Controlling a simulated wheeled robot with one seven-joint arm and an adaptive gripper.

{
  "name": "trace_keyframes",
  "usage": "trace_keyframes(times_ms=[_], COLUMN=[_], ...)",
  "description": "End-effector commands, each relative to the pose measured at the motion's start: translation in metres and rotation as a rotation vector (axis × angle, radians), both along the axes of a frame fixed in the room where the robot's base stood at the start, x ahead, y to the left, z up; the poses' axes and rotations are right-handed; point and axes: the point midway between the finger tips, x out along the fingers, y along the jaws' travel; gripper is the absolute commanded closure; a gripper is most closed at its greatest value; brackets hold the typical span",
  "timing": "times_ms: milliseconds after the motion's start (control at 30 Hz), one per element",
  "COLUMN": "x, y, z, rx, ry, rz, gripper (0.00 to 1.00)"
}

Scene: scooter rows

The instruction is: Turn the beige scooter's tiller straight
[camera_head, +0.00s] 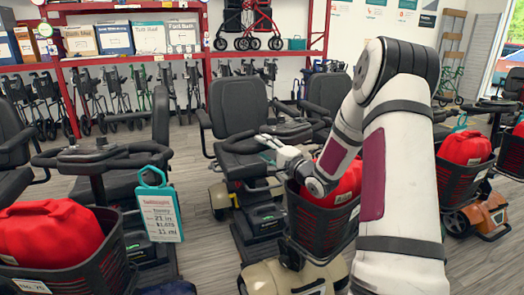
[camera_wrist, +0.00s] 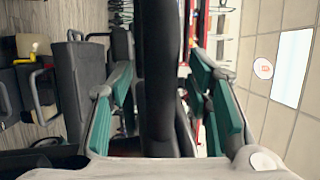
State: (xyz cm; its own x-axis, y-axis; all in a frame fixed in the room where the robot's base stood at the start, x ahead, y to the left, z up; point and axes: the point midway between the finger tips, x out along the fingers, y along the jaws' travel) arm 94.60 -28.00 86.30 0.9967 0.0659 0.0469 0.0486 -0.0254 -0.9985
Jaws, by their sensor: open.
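The beige scooter (camera_head: 283,279) stands in the middle of the head view, with beige front bodywork and a black front basket (camera_head: 318,222) holding a red bag (camera_head: 338,186). Its black tiller (camera_head: 289,131) rises behind the basket, partly hidden by my arm; its exact angle is hard to tell. My gripper (camera_head: 268,143) is at the tiller's handlebar. In the wrist view my gripper (camera_wrist: 165,110) is open, with a teal-padded finger on each side of a thick black bar (camera_wrist: 158,75), seemingly part of the handlebar. I cannot tell whether either pad touches it.
A scooter with a red bag (camera_head: 52,232) and a teal-hooked price tag (camera_head: 160,212) stands at left. An orange scooter (camera_head: 484,216) stands at right. Black seats (camera_head: 238,108) are behind the tiller. Red shelving (camera_head: 70,75) and folded walkers line the back. Grey floor shows between scooters.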

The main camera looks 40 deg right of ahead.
Motion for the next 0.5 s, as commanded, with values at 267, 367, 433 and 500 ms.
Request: trace_keyframes(times_ms=[267, 367, 433, 500], x=[0.0133, 0.0133, 0.0133, 0.0132], y=[0.0011, 0.0011, 0.0011, 0.0011], z=[0.0008, 0.001, 0.001, 0.001], rx=[0.002, 0.001, 0.001, 0.001], ry=[0.0, 0.0, 0.0, 0.0], rz=[-0.001, -0.001, -0.001, -0.001], gripper=[0.55, 0.55, 0.55, 0.64])
